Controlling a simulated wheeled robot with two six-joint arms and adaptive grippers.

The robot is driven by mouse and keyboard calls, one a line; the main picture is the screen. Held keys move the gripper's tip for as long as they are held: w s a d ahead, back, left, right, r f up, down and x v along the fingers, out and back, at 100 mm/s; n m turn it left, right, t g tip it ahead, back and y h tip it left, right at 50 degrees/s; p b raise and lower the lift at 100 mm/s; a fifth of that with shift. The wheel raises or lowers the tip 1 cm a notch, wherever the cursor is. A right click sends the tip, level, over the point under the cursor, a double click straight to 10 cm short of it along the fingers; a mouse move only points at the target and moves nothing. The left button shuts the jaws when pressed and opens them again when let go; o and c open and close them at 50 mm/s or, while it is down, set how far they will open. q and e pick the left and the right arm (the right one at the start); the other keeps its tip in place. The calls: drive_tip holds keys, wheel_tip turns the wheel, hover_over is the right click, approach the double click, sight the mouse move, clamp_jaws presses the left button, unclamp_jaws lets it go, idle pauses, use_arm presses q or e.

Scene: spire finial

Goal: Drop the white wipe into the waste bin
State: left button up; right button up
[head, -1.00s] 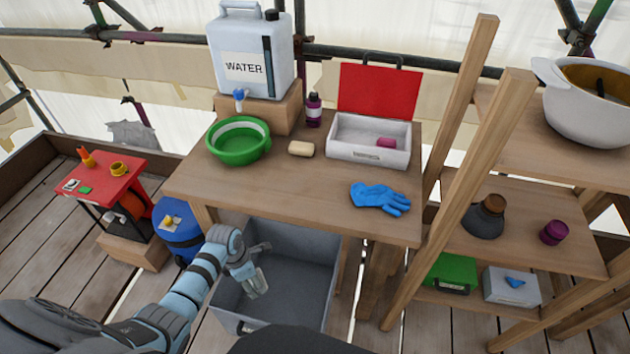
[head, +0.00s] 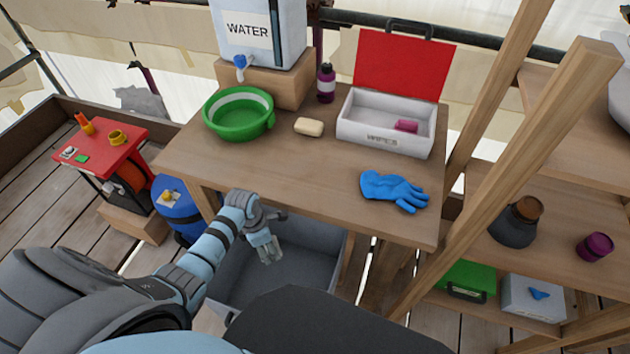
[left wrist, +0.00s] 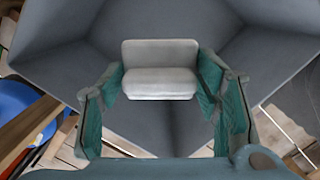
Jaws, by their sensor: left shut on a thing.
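The white wipe (left wrist: 160,82) shows in the left wrist view as a folded white piece between the teal fingers of my left gripper (head: 267,250). The gripper is shut on it and points down. The waste bin (head: 315,258) is a large grey open box on the floor, partly under the table's front edge. The gripper and wipe are over the bin's opening, and its grey inner walls (left wrist: 255,55) surround the wipe in the left wrist view. In the head view the wipe is too small to make out clearly. My right gripper is out of view.
The wooden table (head: 290,185) overhangs the bin's back and holds a green basin (head: 238,125), soap (head: 309,127), a white box (head: 385,140) with a red lid and a blue glove (head: 395,190). A blue drum (head: 180,215) stands left. Wooden shelving rises right.

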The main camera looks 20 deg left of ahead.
use_arm(q)
drive_tip(key=shift+w+f, duration=0.15)
drive_tip(key=shift+f, duration=0.35)
drive_tip(key=shift+r, duration=0.1)
drive_tip(key=o, duration=1.5)
drive_tip(key=shift+o, duration=0.2)
wheel_tip(320, 180, up, 12)
drive_tip(key=s+a, duration=0.1)
drive_tip(key=shift+s, duration=0.15)
